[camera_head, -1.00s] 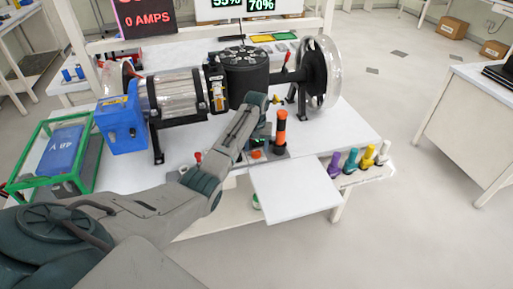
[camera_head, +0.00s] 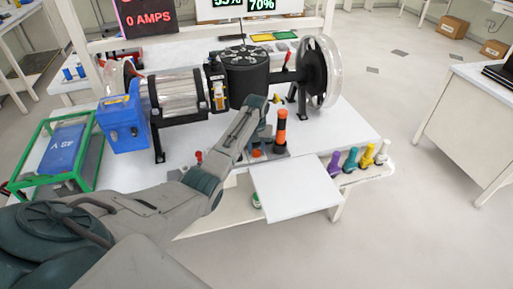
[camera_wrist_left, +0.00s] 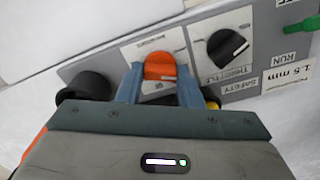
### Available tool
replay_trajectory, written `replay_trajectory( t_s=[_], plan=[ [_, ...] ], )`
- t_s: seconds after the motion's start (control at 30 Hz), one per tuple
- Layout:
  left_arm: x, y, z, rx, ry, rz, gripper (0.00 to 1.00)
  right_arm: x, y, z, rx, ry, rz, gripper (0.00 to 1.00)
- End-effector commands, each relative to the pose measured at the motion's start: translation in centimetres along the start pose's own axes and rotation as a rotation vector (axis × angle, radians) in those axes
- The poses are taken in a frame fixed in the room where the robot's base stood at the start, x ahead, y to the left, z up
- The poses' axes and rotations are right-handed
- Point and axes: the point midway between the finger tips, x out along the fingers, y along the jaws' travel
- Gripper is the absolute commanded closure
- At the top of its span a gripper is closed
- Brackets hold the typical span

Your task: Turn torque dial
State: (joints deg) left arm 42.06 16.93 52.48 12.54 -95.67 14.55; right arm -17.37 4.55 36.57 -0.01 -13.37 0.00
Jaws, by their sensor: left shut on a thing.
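An orange dial (camera_wrist_left: 160,67) sits on a white plate of the grey control panel (camera_wrist_left: 255,60); its label is too blurred to read. In the wrist view my left gripper (camera_wrist_left: 160,88) has its two blue-grey fingers on either side of the dial, shut on it. A black throttle dial (camera_wrist_left: 228,48) is beside it, apart from the fingers. In the head view my left gripper (camera_head: 264,137) reaches down over the panel, just above the orange dial (camera_head: 256,153); its fingertips are hard to make out there. My right gripper is not in view.
An orange and black post (camera_head: 282,127) stands close to the right of my gripper. Behind are a black cylinder (camera_head: 247,82), a clear motor housing (camera_head: 176,95) and a large wheel (camera_head: 318,73). Several coloured handles (camera_head: 350,158) stand at the right. A white board (camera_head: 295,188) juts out in front.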

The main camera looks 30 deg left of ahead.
Motion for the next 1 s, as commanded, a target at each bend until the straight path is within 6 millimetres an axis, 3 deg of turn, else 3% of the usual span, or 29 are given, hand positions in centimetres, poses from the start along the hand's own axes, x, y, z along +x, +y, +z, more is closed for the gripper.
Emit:
replay_trajectory(
  t_s=[0.27,1.0],
  plan=[
    [-0.4,0.0,0.0,0.154,-0.002,0.000,0.90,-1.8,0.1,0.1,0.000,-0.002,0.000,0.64],
    [-0.3,0.1,0.0,0.849,0.001,0.000,0.90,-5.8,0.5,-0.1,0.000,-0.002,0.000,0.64]
  ],
)
